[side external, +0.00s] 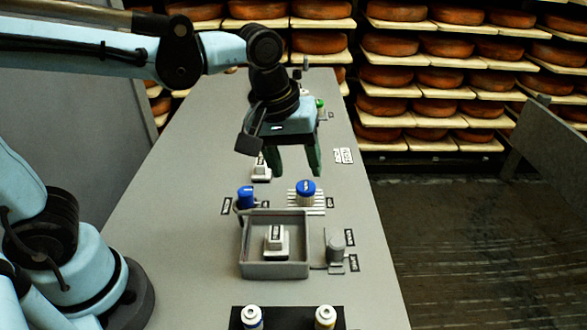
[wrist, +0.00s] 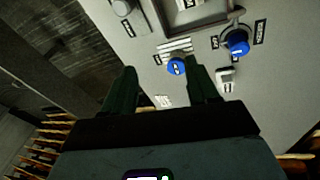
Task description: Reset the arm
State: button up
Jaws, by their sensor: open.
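My gripper (side external: 297,160) hangs over the far half of the grey panel, its two dark green fingers pointing down, open and empty. In the wrist view my gripper (wrist: 165,85) shows its fingers apart with nothing held between them. A blue knob on a striped base (side external: 306,193) stands nearer than the fingers; it also shows in the wrist view (wrist: 177,66). A second blue knob (side external: 245,197) is to its left. A white switch block (side external: 261,172) stands behind it, partly hidden by my gripper.
A grey open tray (side external: 244,248) holds another white switch block (side external: 276,238). A grey knob (side external: 335,249) stands right of it. A black plate (side external: 288,318) with two canisters is at the near edge. A small green button (side external: 320,103) is at the far end. Cheese shelves (side external: 400,45) line the back.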

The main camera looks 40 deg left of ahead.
jog(key=s+a+f+m+t, duration=0.1)
jog(key=s+a+m+t, duration=0.1)
jog(key=a, duration=0.3)
jog(key=s+a+f+m+t, duration=0.1)
jog(key=s+a+m+t, duration=0.1)
jog(key=a+m, duration=0.2)
jog(key=shift+s+a+m+t+y, duration=0.3)
jog(key=shift+s+a+m+y, duration=0.1)
jog(key=shift+a, duration=0.45)
jog(key=shift+o, duration=0.2)
dwell(0.3)
